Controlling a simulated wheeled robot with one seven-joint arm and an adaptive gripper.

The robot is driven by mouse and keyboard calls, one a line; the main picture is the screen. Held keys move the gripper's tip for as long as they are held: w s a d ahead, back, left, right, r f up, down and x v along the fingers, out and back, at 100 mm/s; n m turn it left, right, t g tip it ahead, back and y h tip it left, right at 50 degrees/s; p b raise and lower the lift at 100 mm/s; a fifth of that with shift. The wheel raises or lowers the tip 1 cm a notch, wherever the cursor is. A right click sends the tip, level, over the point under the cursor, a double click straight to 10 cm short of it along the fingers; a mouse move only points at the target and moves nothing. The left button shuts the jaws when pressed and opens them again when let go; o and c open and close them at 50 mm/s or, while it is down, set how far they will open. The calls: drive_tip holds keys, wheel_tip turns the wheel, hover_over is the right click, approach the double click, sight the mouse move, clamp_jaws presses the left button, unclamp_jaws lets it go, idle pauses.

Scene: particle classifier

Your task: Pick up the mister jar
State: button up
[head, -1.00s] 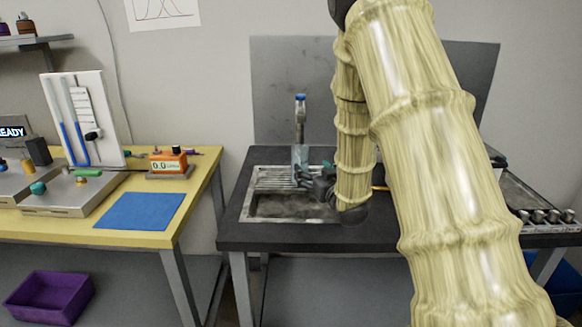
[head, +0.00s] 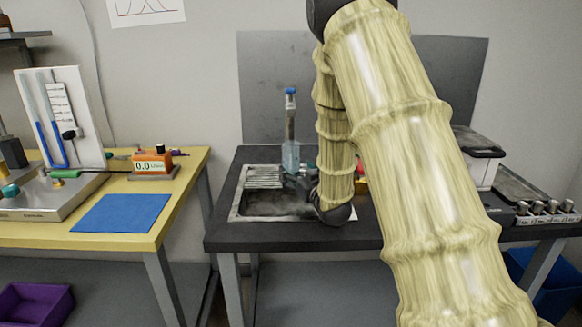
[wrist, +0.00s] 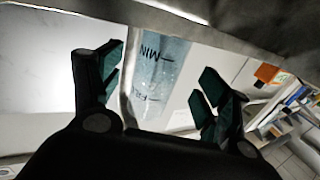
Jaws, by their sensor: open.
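The mister jar (head: 291,157) is a clear, bluish container at the back of the sink in the head view, with a tall stem and blue top above it. In the wrist view the jar (wrist: 160,85) shows dark markings, one reading "MIN", and lies between my fingers. My gripper (wrist: 158,68) is open, one teal-padded finger on each side of the jar. I cannot tell whether either finger touches it. In the head view my gripper (head: 301,183) is small and dark, just below the jar and partly hidden by my arm.
The sink (head: 240,212) is set in a dark bench (head: 228,236), with a grey panel (head: 262,90) behind. A yellow table (head: 130,238) at left holds a blue mat (head: 122,213) and an orange meter (head: 152,165). A white dark-lidded box (head: 482,168) stands right of my arm.

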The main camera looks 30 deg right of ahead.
sight(295, 168)
drive_tip(key=shift+w+d+r, duration=0.1)
drive_tip(key=shift+w+d, duration=0.15)
drive_tip(key=shift+w, duration=1)
drive_tip(key=shift+w+d, duration=0.25)
drive_tip(key=shift+w, duration=1)
drive_tip(key=shift+c, duration=0.4)
drive_tip(key=c, duration=1.3)
drive_tip(key=shift+r, duration=0.15)
